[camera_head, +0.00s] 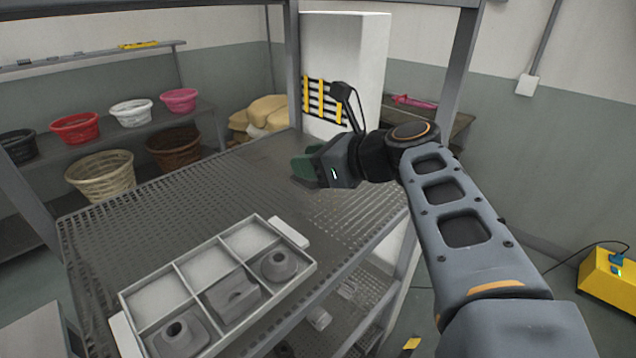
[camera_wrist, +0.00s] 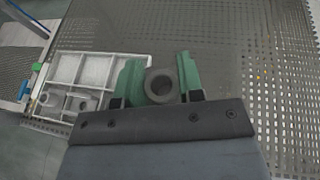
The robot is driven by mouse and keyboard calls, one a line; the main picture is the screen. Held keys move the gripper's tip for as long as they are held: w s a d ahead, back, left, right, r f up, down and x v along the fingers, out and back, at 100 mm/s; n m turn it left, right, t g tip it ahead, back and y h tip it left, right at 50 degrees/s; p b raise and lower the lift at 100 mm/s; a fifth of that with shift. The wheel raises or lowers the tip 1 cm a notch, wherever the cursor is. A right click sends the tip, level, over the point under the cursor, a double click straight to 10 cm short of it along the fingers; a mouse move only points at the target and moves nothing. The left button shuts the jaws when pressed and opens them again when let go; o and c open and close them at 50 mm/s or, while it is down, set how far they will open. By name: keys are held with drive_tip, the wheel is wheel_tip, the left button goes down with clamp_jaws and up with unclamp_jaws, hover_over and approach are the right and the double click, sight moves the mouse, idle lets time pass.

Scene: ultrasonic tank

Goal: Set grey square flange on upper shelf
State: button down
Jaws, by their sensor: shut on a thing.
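My gripper (camera_head: 306,170) is over the back right part of the perforated upper shelf (camera_head: 235,180). In the wrist view its green fingers (camera_wrist: 160,80) are shut on a grey flange (camera_wrist: 161,88) with a round collar and a dark hole. The fingers hide its base, so I cannot tell its outline there. In the head view the flange is hidden behind the fingers. I cannot tell whether it touches the shelf.
A white compartment tray (camera_head: 305,262) sits at the shelf's front, with grey parts in its front row and an empty back row. A rack post (camera_head: 292,65) stands behind my gripper. The shelf left of my gripper is clear. A lower shelf (camera_head: 345,300) lies beneath.

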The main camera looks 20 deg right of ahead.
drive_tip(key=w+d+f, duration=0.2)
drive_tip(key=d+f, duration=0.1)
drive_tip(key=w+d+f, duration=0.2)
drive_tip(key=w+d, duration=0.1)
drive_tip(key=w+d+f+p, duration=0.1)
drive_tip(key=w+d+f, duration=0.1)
drive_tip(key=d+f, duration=0.1)
drive_tip(key=shift+w+d+f, duration=0.1)
drive_tip(key=shift+w+f, duration=0.2)
drive_tip(key=f, duration=0.3)
drive_tip(key=shift+w+d+f, duration=0.1)
drive_tip(key=shift+w+d, duration=0.05)
drive_tip(key=shift+d, duration=0.1)
drive_tip(key=shift+f, duration=0.25)
drive_tip(key=shift+f, duration=0.1)
drive_tip(key=shift+f, duration=0.1)
drive_tip(key=c, duration=0.7)
unclamp_jaws()
drive_tip(key=shift+c, duration=0.2)
